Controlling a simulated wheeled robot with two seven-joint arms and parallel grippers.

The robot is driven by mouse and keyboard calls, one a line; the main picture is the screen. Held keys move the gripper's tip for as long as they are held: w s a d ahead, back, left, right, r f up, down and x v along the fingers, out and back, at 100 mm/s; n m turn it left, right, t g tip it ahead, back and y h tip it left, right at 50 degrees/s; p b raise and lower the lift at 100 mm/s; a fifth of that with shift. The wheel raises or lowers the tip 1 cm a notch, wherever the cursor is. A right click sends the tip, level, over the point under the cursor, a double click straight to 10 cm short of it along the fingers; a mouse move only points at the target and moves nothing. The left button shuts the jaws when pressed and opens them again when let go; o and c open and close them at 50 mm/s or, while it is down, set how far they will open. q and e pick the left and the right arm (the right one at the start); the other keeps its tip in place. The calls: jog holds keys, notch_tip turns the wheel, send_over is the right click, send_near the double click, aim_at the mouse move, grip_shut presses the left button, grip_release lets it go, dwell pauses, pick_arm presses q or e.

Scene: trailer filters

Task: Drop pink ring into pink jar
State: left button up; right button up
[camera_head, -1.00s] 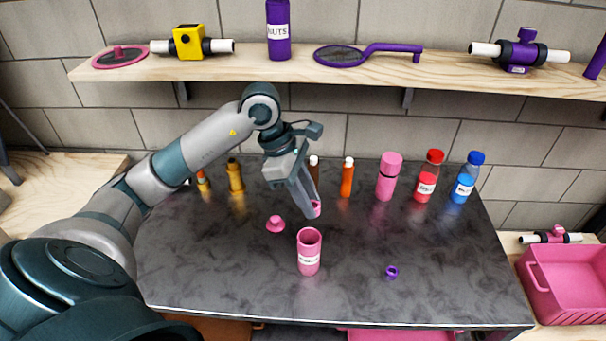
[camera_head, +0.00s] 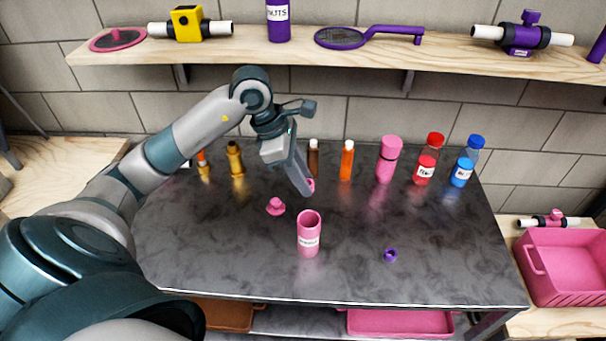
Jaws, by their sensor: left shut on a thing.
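The pink jar (camera_head: 309,238) stands upright and open on the dark table, with a white label on its front. My left gripper (camera_head: 308,188) is above the table, behind the jar in the picture, and points down. It is shut on the pink ring (camera_head: 311,185), which shows only partly at the fingertips. The ring is apart from the jar, beyond its rim. My right gripper is not in view.
A purple ring (camera_head: 390,255) lies to the right of the jar. A wooden shelf (camera_head: 270,50) runs above. A pink crate (camera_head: 565,265) stands at the right.

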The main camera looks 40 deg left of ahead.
pick_arm(q)
jog(key=shift+f+b, duration=0.7)
jog(key=shift+f, duration=1.4)
jog(key=o, duration=1.1)
jog(key=shift+r, duration=0.1)
jog(key=b+v, duration=0.4)
jog(key=v, duration=1.3)
jog(key=shift+s+a, duration=0.1)
jog(key=shift+s, duration=0.05)
